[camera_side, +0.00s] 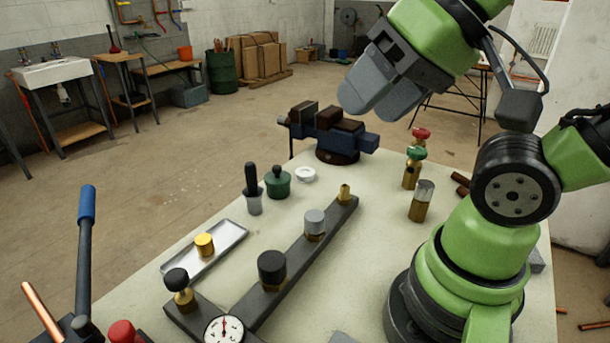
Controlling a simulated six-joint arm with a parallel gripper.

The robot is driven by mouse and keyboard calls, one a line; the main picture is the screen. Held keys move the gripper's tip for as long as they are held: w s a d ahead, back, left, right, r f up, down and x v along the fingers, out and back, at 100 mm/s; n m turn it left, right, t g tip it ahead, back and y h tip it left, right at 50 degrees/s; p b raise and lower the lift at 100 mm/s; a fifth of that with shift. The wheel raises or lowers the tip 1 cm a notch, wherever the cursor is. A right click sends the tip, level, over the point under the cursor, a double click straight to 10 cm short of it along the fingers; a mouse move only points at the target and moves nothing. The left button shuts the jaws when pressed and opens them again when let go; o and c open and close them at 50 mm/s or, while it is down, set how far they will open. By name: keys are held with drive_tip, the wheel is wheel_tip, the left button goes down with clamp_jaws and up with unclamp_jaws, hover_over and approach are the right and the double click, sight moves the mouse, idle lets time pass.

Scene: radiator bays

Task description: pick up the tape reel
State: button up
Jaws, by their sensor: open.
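The tape reel (305,174) looks like a small white ring lying flat on the pale bench top (375,207), near its far left edge. My gripper (365,108) is high above the far part of the bench, up and to the right of the reel in the picture, and clear of it. The jaws are open and nothing shows between them. The two grey fingers point down and to the left, and one partly covers the other.
A green lidded pot (278,183) and a black-handled brush-like tool (252,188) stand left of the reel. A blue vise (335,133) stands behind it. A dark bar with fittings (292,262) lies in front. Brass valves (413,165) stand to the right.

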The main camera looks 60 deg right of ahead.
drive_tip(key=o, duration=0.5)
drive_tip(key=shift+w, duration=0.1)
